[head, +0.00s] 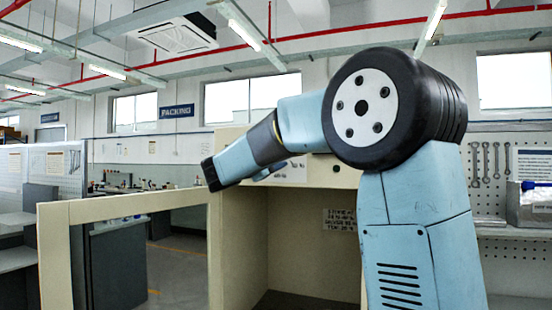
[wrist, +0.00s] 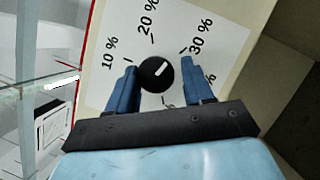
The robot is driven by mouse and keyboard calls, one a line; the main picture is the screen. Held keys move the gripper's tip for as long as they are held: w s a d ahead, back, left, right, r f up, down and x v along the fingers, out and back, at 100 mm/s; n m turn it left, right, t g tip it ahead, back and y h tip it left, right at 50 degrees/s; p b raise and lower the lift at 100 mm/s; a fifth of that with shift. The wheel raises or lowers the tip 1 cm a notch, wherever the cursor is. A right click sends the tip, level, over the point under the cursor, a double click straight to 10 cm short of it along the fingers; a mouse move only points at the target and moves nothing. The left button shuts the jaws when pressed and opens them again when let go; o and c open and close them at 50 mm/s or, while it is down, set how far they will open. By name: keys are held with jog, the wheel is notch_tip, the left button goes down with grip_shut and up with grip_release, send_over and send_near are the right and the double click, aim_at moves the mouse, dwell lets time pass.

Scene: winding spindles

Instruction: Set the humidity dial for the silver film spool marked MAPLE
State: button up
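The humidity dial (wrist: 150,75) is a round black knob with a white pointer mark, on a white panel (wrist: 95,85) printed with percentages. 10 %, 20 % and 30 % are readable; other labels lower down are partly hidden by my gripper. The pointer mark points up and right, toward the 30 % tick. My gripper (wrist: 159,66) is open, one blue finger on each side of the knob, with gaps showing; I cannot tell how far above the panel the tips are. In the head view my arm hides the dial. No silver spool marked MAPLE is in sight.
A beige cabinet (head: 240,235) stands ahead, with a glazed door frame (head: 110,208) swung out to the left. A small label sheet (head: 339,219) inside is unreadable. A pegboard with wrenches (head: 485,165) and a metal bin (head: 530,205) are at right.

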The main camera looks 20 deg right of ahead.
jog(key=o, duration=0.3)
jog(key=shift+r, duration=0.1)
jog(key=shift+o, duration=0.2)
jog(key=v, duration=1.3)
jog(key=shift+s+a, duration=0.2)
jog(key=shift+a, duration=0.05)
